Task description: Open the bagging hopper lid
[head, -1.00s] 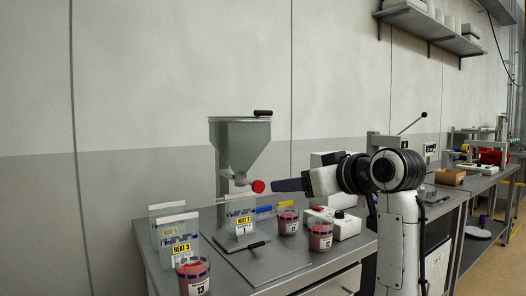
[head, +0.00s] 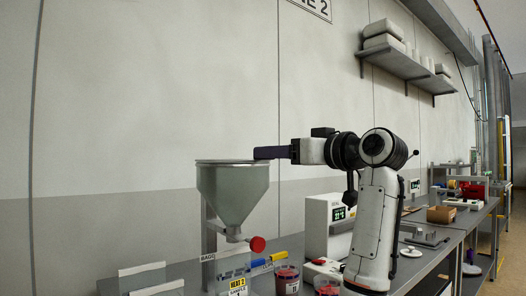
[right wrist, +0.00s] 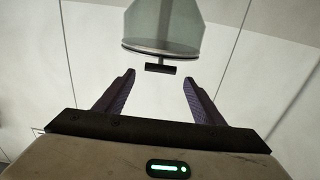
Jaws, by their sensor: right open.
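The bagging hopper (head: 234,196) is a grey-green translucent funnel with a red knob (head: 257,244) near its outlet. Its flat lid (head: 222,162) lies closed on the rim. The lid's dark bar handle (right wrist: 160,68) shows in the right wrist view, where the hopper (right wrist: 165,25) appears upside down. My right gripper (head: 256,153) is at lid height, by the right side of the rim, and hides the handle in the head view. In the right wrist view the right gripper (right wrist: 158,78) is open and empty. The handle lies just ahead, between the lines of the fingers. My left gripper is not in view.
Below the hopper, the bench holds a cup (head: 287,280), clear label stands (head: 145,279), blue and yellow tools (head: 268,260) and a white device (head: 328,227) with a green display. A wall shelf (head: 405,65) is higher up. The air left of the hopper is free.

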